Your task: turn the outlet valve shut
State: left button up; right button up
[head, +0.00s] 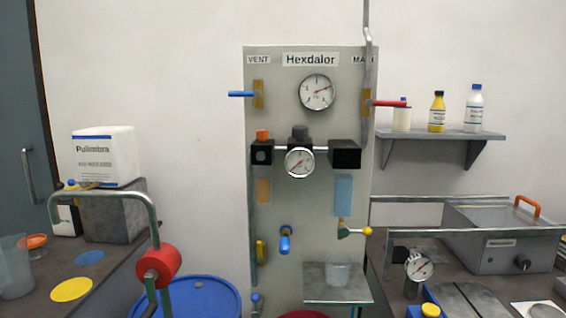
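A grey panel (310,215) labelled Hexdalor stands against the wall. None of its valves is legibly marked outlet. A small brass valve (347,232) on the lower right has a lever pointing right, ending in a yellow ball (367,231); it sits below a light blue tube (343,195) and above a clear beaker (338,270). A blue handle (285,241) points down at lower middle. A blue lever (241,94) at VENT points left, and a red lever (388,103) by the partly hidden MAIN label points right. Neither gripper is in view.
The beaker stands on a small shelf (337,295). Gauges (317,92) (299,162) are on the panel. A bent grey pipe with a red cylinder (157,265) rises at lower left, before a blue drum (205,300). Benches flank the panel; a bottle shelf (440,134) is right.

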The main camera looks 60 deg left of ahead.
aim_at(260, 259)
jog(key=u, duration=1.9)
